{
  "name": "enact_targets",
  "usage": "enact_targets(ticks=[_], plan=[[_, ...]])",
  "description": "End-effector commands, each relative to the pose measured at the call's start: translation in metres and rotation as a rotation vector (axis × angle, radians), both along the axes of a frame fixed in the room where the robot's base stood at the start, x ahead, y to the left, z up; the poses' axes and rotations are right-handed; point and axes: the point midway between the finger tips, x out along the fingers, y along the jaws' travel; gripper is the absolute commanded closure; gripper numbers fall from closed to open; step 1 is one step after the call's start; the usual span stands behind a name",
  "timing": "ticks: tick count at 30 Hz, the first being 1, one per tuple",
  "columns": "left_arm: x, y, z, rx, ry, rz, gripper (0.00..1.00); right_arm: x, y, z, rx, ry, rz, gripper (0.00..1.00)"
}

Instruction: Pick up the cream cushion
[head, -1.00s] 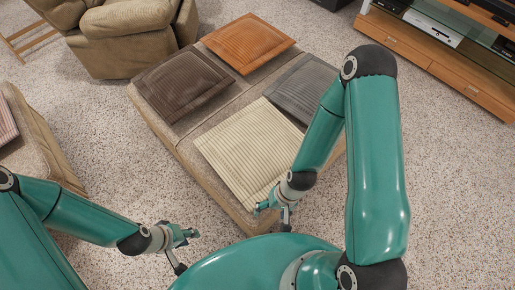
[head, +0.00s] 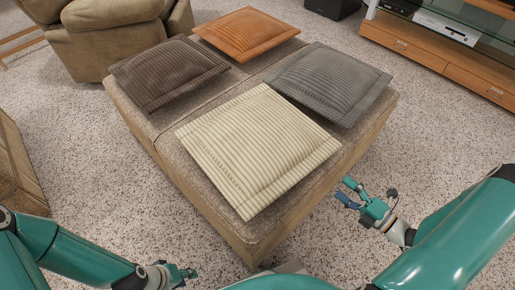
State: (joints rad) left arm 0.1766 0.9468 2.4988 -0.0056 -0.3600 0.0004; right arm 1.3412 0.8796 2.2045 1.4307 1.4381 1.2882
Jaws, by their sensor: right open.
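The cream cushion (head: 257,142) is square and ribbed. It lies flat on the near part of the beige ottoman (head: 210,192), fully in view. My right gripper (head: 345,193) is open and empty, to the right of the ottoman's near right side and apart from the cushion. My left gripper (head: 188,274) is low at the bottom edge of the view, in front of the ottoman and apart from the cushion. Its fingers are small and partly cut off, so its opening cannot be made out.
A brown cushion (head: 168,72), an orange cushion (head: 245,33) and a grey cushion (head: 330,80) share the ottoman. A tan armchair (head: 115,40) stands at the back left. A wooden media stand (head: 440,55) is at the back right. Carpet is free on both sides.

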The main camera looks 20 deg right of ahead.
Motion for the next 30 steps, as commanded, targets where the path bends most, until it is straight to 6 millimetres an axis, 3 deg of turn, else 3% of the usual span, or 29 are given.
enact_targets(ticks=[4, 18, 26, 30], plan=[[0.0, 0.0, -0.007, 0.0, -0.001, 0.0, 0.65, 0.012, -0.004, -0.001, 0.02, -0.008, -0.033, 0.18], [0.0, 0.0, -0.027, 0.0, 0.0, 0.0, 0.65, 0.096, 0.028, -0.001, 0.016, -0.007, -0.028, 0.18], [0.0, 0.0, -0.033, 0.0, 0.0, 0.0, 0.65, 0.112, 0.033, -0.002, 0.016, -0.007, -0.031, 0.18], [0.0, 0.0, -0.044, 0.0, 0.0, 0.0, 0.65, 0.13, 0.038, -0.004, 0.014, -0.01, -0.028, 0.18]])
